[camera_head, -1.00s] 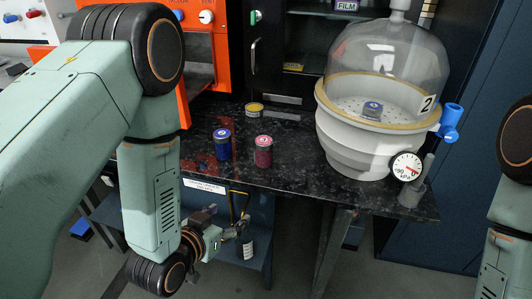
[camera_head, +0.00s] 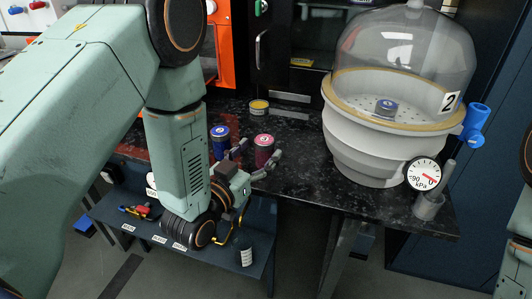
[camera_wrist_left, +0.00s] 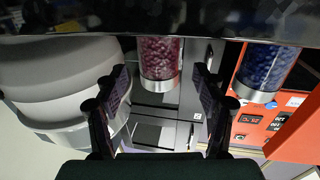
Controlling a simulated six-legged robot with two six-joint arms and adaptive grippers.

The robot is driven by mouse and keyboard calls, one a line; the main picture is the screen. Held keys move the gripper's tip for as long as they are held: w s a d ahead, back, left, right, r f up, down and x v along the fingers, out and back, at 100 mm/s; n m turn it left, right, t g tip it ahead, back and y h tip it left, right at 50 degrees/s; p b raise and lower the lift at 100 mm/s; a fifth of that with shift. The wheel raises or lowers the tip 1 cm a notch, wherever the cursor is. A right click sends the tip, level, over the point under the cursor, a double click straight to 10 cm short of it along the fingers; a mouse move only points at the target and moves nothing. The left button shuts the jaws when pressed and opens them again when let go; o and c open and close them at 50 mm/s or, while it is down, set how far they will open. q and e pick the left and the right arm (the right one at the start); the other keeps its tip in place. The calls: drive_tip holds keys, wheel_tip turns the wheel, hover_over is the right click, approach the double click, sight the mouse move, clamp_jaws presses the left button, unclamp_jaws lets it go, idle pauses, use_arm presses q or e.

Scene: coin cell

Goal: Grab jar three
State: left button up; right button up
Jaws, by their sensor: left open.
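A maroon jar (camera_head: 264,146) with a pink-ringed lid stands upright on the black speckled bench; its lid mark looks like a 3. A blue jar (camera_head: 220,138) stands to its left. My left gripper (camera_head: 256,157) is open and empty at the bench's front edge, its fingers pointing at the maroon jar. In the left wrist view, which is upside down, the maroon jar (camera_wrist_left: 159,58) is ahead, between the lines of the open fingers (camera_wrist_left: 158,80). The blue jar (camera_wrist_left: 265,68) is outside them, to the right. My right gripper is out of view.
A vacuum desiccator (camera_head: 375,150) with a clear dome marked 2 stands on the right of the bench (camera_head: 310,190), another small jar (camera_head: 385,107) inside. A lower shelf (camera_head: 130,225) holds tools.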

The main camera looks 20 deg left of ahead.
sight(259, 151)
use_arm(q)
drive_tip(key=x, duration=0.3)
drive_tip(key=shift+w+d+r, duration=0.1)
drive_tip(key=shift+d, duration=0.15)
drive_tip(key=shift+w+a, duration=0.1)
drive_tip(key=shift+a, duration=0.2)
drive_tip(key=shift+c, duration=0.6)
drive_tip(key=shift+d, duration=0.2)
drive_tip(key=c, duration=0.4)
drive_tip(key=shift+a, duration=0.15)
drive_tip(key=c, duration=0.9)
drive_tip(key=shift+o, duration=0.2)
